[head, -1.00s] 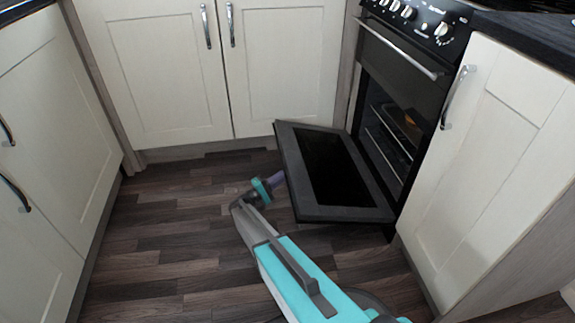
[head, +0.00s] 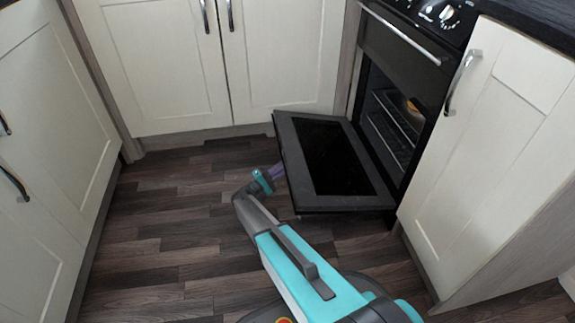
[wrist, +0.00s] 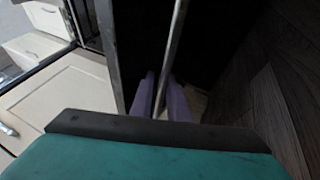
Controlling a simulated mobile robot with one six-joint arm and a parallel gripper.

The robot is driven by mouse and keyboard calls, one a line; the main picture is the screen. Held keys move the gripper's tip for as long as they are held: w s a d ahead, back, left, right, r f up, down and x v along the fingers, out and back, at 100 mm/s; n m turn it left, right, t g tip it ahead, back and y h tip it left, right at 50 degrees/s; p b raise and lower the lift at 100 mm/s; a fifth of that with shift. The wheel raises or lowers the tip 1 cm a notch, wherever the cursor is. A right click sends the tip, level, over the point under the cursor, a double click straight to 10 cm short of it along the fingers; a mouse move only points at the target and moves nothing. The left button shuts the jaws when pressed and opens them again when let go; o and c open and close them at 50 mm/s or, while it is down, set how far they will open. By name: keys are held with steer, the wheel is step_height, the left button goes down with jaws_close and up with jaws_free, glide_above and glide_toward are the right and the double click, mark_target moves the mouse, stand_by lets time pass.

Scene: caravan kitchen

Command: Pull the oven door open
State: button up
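The oven door (head: 382,205) hangs far open, tilted down on its lower edge at the front of the black oven (head: 405,60). Its dark glass faces up. My gripper (head: 277,171) is at the door's outer left edge, low above the floor. In the wrist view, the purple fingers (wrist: 162,98) lie on either side of the door's metal bar handle (wrist: 176,40) and appear shut on it. The handle is hidden behind the door in the head view. The oven cavity shows wire racks (head: 392,130).
White cupboards stand at the back (head: 150,70), on the left (head: 45,120) and right of the oven (head: 490,130). The upper oven door with its bar handle (head: 405,35) is shut. The wooden floor (head: 170,230) left of the door is clear.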

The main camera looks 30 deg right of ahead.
steer(key=shift+w+a+r, duration=0.1)
steer(key=shift+w+a, duration=0.05)
steer(key=p+v, duration=0.5)
steer(key=v, duration=0.8)
steer(key=shift+a+f, duration=0.25)
steer(key=shift+a, duration=0.05)
